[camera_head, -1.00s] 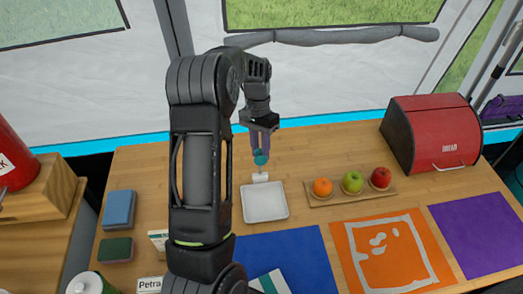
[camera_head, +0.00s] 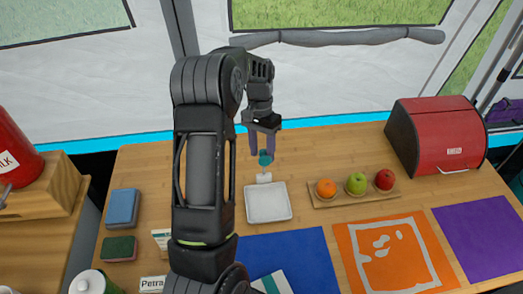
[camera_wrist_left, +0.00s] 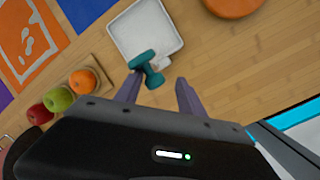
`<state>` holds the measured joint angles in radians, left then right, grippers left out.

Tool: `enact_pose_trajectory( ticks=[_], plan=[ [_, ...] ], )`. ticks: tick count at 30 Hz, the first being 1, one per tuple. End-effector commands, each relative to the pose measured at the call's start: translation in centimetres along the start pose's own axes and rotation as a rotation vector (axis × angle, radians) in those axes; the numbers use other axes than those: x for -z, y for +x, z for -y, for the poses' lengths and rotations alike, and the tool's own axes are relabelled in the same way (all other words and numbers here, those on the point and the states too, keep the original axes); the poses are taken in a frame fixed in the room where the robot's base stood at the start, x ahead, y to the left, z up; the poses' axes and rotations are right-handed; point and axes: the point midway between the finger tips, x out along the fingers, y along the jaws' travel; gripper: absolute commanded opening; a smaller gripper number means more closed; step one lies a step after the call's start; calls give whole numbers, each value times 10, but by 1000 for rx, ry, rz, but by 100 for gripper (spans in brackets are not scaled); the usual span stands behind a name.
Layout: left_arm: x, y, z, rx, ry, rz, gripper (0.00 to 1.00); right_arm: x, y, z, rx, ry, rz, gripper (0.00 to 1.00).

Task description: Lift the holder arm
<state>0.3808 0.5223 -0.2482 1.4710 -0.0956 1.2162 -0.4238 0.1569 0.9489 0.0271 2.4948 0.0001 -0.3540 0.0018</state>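The holder arm appears to be the teal piece (camera_head: 265,158) standing on a small white block (camera_head: 264,178) at the back edge of a square white tray (camera_head: 268,202). In the left wrist view the teal piece (camera_wrist_left: 147,68) shows a rounded end and a short bar. My left gripper (camera_head: 262,151) points down just above and behind it. Its two purple fingers are apart. In the wrist view the open fingertips (camera_wrist_left: 156,84) have the teal piece just beyond them, nearer the left finger; I cannot tell whether they touch. My right gripper is not in view.
A wooden tray (camera_head: 345,202) with an orange and two apples stands right of the white tray. A red bread box (camera_head: 435,135) is at the back right. Blue (camera_head: 300,255), orange and purple mats lie in front. Sponges (camera_head: 122,208) lie at left. My left arm hides part of the table.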

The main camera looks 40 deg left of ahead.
Motion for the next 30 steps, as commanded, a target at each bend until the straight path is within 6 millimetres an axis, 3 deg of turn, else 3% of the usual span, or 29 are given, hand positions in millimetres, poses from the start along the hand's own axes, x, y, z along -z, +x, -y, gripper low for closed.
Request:
enact_pose_trajectory(
  ticks=[10,18,21,30],
  plan=[
    [2,-12,-1,0,2,-4,47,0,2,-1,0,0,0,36],
    [1,-56,0,1,0,-4,47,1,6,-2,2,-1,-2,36],
    [-1,-73,-1,0,0,-1,47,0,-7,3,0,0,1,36],
    [0,-78,0,0,0,0,47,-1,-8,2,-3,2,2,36]
  ],
)
